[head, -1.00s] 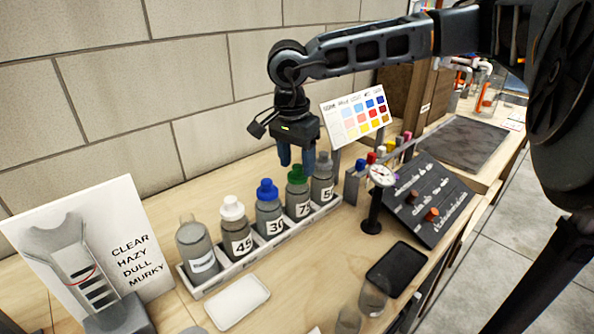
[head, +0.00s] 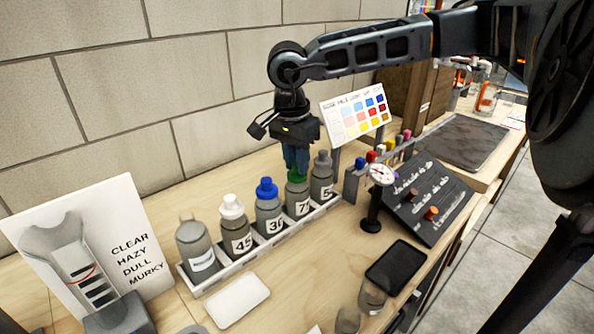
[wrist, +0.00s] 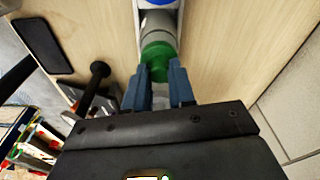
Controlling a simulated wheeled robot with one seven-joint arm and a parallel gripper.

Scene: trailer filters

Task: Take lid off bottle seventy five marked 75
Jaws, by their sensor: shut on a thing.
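The bottle marked 75 (head: 298,201) stands upright in a white rack (head: 262,247) among other bottles. Its green lid (head: 297,177) is on its top. My gripper (head: 297,162) is above that bottle, pointing down, with its blue fingers shut on the green lid. In the wrist view the green lid (wrist: 158,58) lies at the tips of the two blue fingers (wrist: 161,75), with the grey bottle body beyond it. The fingers partly cover the lid in both views.
A blue-lidded bottle 30 (head: 269,212) and a grey-topped bottle (head: 322,180) stand close on either side. A white-lidded bottle 45 (head: 235,230) is further left. A gauge on a stand (head: 374,200) is to the right. A white tray (head: 238,300) lies in front.

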